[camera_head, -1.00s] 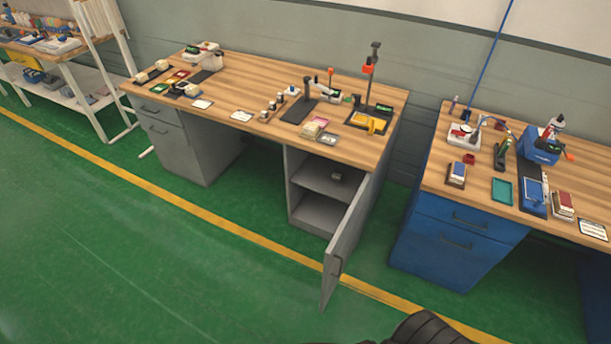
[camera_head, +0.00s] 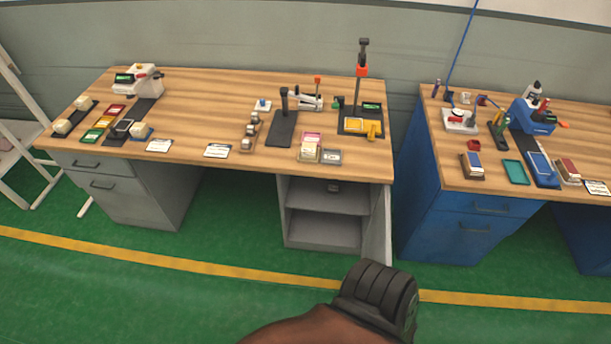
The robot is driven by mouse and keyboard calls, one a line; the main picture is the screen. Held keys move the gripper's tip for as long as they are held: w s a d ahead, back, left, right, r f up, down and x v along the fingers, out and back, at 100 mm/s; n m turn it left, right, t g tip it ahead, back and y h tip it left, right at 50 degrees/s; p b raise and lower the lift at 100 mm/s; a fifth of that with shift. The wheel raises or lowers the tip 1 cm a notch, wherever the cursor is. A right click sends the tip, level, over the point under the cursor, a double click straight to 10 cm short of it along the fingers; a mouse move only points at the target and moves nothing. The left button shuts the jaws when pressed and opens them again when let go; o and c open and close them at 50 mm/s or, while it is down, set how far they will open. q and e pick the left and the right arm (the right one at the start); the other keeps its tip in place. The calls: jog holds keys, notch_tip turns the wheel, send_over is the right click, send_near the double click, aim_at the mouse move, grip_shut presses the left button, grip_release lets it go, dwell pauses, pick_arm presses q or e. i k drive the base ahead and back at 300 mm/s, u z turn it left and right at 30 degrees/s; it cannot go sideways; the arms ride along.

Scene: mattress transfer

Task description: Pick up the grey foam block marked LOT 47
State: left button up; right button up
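I cannot read any LOT 47 marking at this size, so I cannot tell for sure which thing is the grey foam block. A brown and black part of my own body shows at the bottom middle, in front of the cabinet. No gripper fingers show in the view.
The cabinet door (camera_head: 377,225) stands open at the cabinet's right side. The left wooden workbench (camera_head: 215,100) bears several small tools, cards and blocks. A blue workbench (camera_head: 455,225) stands to the right across a narrow gap. The green floor (camera_head: 120,310) in front is clear.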

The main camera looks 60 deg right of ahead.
aim_at(334, 185)
jog(key=i, duration=2.45)
jog(key=z, duration=3.45)
jog(key=i, duration=0.6)
jog(key=u, duration=0.05)
